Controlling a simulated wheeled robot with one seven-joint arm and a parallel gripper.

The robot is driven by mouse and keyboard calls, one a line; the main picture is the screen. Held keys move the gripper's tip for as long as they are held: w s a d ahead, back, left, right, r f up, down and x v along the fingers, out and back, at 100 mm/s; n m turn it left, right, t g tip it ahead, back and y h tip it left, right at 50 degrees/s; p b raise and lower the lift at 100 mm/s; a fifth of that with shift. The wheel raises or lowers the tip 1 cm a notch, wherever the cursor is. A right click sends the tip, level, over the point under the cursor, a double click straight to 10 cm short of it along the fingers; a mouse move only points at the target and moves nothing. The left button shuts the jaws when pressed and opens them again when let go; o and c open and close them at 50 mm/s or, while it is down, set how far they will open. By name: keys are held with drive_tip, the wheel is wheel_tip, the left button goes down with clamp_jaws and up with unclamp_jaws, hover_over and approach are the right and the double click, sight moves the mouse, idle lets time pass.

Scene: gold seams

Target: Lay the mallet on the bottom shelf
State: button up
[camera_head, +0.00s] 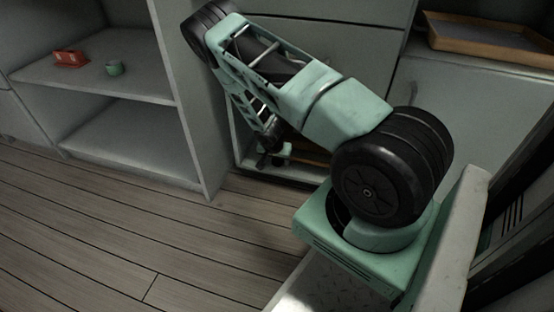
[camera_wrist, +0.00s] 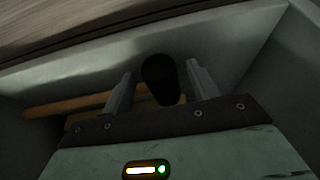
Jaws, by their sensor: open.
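The mallet appears in the wrist view with a black head (camera_wrist: 160,78); a wooden bar that looks like its handle (camera_wrist: 68,104) runs left. It lies inside an open drawer (camera_head: 243,165). My gripper (camera_wrist: 158,88) is open, with one finger on each side of the black head; I cannot tell whether they touch it. In the head view my gripper (camera_head: 274,156) reaches down into the drawer, and the mallet is hard to make out there. The bottom shelf (camera_head: 125,147) of the grey unit at left is bare where visible.
The unit's upright side panel (camera_head: 190,100) stands between the shelves and the drawer. A wooden tray (camera_head: 485,38) sits on the counter at right. The floor (camera_head: 110,235) in front is clear.

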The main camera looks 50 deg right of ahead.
drive_tip(key=p+v, duration=0.5)
drive_tip(key=v, duration=0.6)
drive_tip(key=shift+a+r+p, duration=0.3)
drive_tip(key=shift+r, duration=0.05)
drive_tip(key=a+r+n+y, duration=0.1)
drive_tip(key=a+r+n, duration=0.2)
drive_tip(key=a+r, duration=0.5)
drive_tip(key=s+a+r+n+y, duration=0.1)
drive_tip(key=a+r+n+y, duration=0.3)
drive_tip(key=a, duration=0.7)
drive_tip(key=a+r+n+h, duration=0.1)
drive_tip(key=a+r+n, duration=0.1)
drive_tip(key=a+r, duration=0.65)
drive_tip(key=s+a+r+n, duration=0.6)
drive_tip(key=s, duration=0.4)
drive_tip(key=s+a+r+n+g, duration=0.1)
drive_tip(key=s+a+r+n, duration=0.4)
drive_tip(key=s, duration=0.5)
drive_tip(key=shift+s+a+r+n+g+y, duration=0.15)
drive_tip(key=shift+a+r+n+g+y, duration=0.2)
drive_tip(key=shift+a+n, duration=0.25)
